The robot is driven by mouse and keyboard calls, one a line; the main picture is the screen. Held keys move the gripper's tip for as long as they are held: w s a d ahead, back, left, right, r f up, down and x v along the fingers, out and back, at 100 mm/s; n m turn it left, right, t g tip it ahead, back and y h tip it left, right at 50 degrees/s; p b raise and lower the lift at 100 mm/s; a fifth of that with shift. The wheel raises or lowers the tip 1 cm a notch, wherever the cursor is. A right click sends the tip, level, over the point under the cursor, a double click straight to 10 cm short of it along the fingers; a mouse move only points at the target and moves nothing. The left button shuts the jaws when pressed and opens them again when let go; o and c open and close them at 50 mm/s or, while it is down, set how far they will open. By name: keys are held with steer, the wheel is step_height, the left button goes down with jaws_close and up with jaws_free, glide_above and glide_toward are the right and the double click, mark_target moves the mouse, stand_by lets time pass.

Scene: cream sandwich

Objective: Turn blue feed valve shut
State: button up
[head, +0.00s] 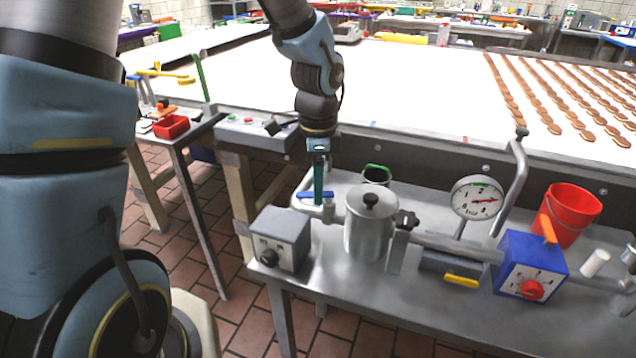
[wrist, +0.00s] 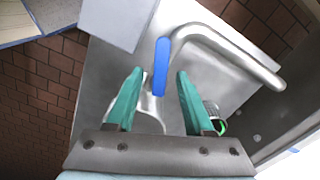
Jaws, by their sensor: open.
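The blue feed valve handle (head: 314,195) sits on a metal pipe at the left part of the steel bench, between the grey box and the metal pot. In the wrist view the blue handle (wrist: 162,66) lies lengthwise, ahead of and between my fingertips.
A grey box with a black knob (head: 281,240) stands close on the left and a lidded metal pot (head: 369,222) close on the right. A green-rimmed cup (head: 376,175) is behind. A gauge (head: 477,198), blue box (head: 529,266) and red bucket (head: 566,214) stand farther right.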

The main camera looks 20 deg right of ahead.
steer(key=shift+c, duration=0.4)
jaws_close()
steer(key=shift+n, duration=0.3)
steer(key=n, duration=0.2)
steer(key=shift+s+n+b, duration=0.35)
steer(key=shift+n+b, duration=0.05)
steer(key=shift+s+d+n+b, duration=0.1)
steer(key=shift+s+n+b, duration=0.15)
steer(key=shift+n, duration=1.4)
steer(key=shift+s+d+n+b, duration=0.2)
steer(key=shift+s+n, duration=0.1)
steer(key=shift+n, duration=1.4)
steer(key=shift+s+d+n+b, duration=0.1)
steer(key=shift+s+n+b, duration=0.15)
steer(key=shift+n, duration=1.4)
